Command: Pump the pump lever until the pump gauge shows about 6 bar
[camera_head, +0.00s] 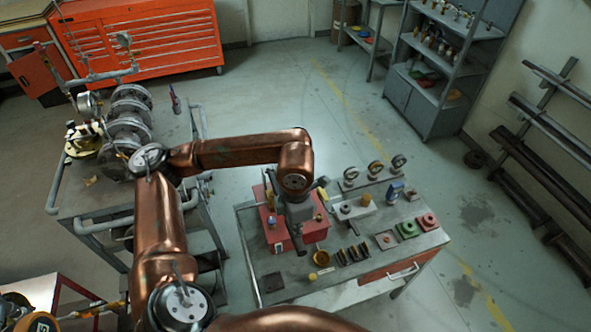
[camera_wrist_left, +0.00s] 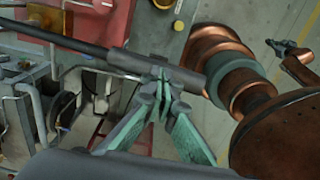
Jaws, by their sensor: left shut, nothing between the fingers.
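The pump is a red box (camera_head: 283,228) on the front workbench, partly hidden under my left arm; its red side also shows in the left wrist view (camera_wrist_left: 100,22). In the left wrist view the pump lever (camera_wrist_left: 165,68) is a dark rod with a thick grey grip, slanting from the upper left. My left gripper (camera_wrist_left: 160,92) is shut and empty, its fingertips at the grip; I cannot tell if they touch. In the head view the left gripper (camera_head: 299,218) is over the red box. The pump gauge cannot be made out or read.
A pipe cart with flanges (camera_head: 130,115) stands left. A grey shelf (camera_head: 440,60) is at the back. The floor between is clear.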

